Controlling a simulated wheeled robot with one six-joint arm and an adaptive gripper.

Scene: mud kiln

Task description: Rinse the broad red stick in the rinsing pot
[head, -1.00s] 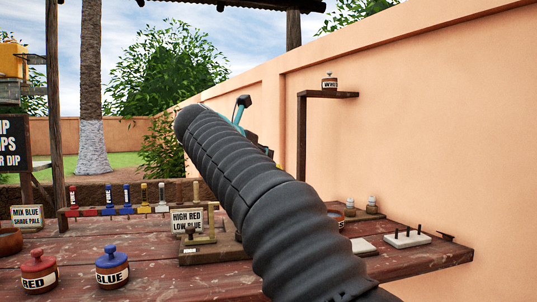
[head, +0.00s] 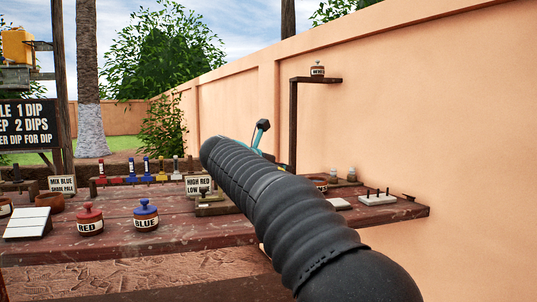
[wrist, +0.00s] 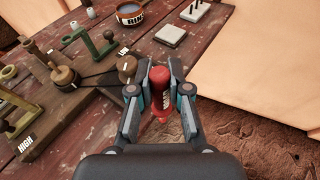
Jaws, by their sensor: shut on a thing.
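In the wrist view my gripper (wrist: 161,97) is shut on a red stick (wrist: 163,108), with a pale label on its side. The label is too small to read. The stick is beyond the table's edge, above the ground. The rinsing pot (wrist: 131,14) is a brown round pot with a dark inside and a label starting "RIN", at the top of the wrist view. My gripper is apart from it. In the head view the pot (head: 318,183) is partly hidden behind my arm, and only a teal part of my gripper (head: 260,136) shows.
On the wooden table (head: 190,233) stand a red jar (head: 90,219), a blue jar (head: 146,215) and a rack with several coloured sticks. A wooden stand (wrist: 62,92) and a green stand (wrist: 96,50) lie left of my gripper. A pale peg block (head: 376,199) is near the right end.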

